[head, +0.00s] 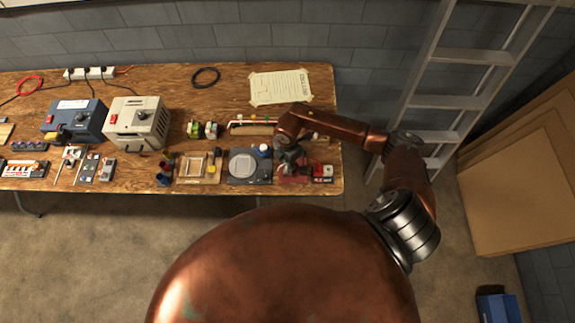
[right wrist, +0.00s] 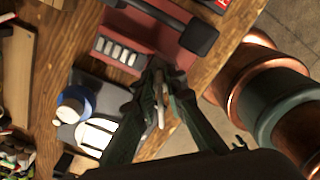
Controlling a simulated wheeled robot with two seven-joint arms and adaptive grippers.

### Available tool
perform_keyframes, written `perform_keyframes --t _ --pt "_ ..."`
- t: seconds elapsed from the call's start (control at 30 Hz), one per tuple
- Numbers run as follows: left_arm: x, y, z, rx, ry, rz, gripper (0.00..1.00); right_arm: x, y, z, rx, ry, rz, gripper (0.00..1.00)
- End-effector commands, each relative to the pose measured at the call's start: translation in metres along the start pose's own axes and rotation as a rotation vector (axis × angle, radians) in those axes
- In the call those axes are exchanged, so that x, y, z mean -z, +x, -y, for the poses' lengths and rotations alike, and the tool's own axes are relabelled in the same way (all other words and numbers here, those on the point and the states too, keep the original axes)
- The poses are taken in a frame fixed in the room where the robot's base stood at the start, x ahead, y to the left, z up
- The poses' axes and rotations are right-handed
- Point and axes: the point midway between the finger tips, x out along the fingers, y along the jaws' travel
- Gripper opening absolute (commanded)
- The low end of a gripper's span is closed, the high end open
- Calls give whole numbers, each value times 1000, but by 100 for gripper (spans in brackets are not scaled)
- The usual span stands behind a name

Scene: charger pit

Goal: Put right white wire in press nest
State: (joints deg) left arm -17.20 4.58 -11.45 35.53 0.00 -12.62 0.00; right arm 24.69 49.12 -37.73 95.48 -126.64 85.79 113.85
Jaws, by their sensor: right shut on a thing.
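My right gripper (head: 290,161) is over the right end of the workbench, at the dark red press. In the right wrist view its green fingers (right wrist: 160,88) are closed on a thin pale piece, the white wire (right wrist: 160,105), which is mostly hidden between them. The dark red press base (right wrist: 135,28) lies just beyond the fingertips, with a black lever bar (right wrist: 172,18) and a row of pale slots (right wrist: 118,52). I cannot tell which part is the nest, or whether the wire touches the press. My left gripper is not in view.
A black mat with a round grey plate (head: 243,164) lies left of the press. A small blue-and-white pot (right wrist: 75,105) stands on it. A wooden frame (head: 193,167), small devices and two power boxes (head: 137,122) fill the bench further left. The bench edge is close on the right.

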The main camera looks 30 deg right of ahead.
Motion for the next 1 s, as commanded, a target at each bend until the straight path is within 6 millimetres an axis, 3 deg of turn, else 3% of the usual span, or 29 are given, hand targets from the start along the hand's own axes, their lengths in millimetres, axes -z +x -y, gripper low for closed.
perform_keyframes --t 0.87,0.9,1.0 --pt "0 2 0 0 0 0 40 0 6 0 0 0 0 0" --pt "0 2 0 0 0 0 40 0 6 0 0 0 0 14" --pt "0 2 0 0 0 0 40 0 6 0 0 0 0 21"
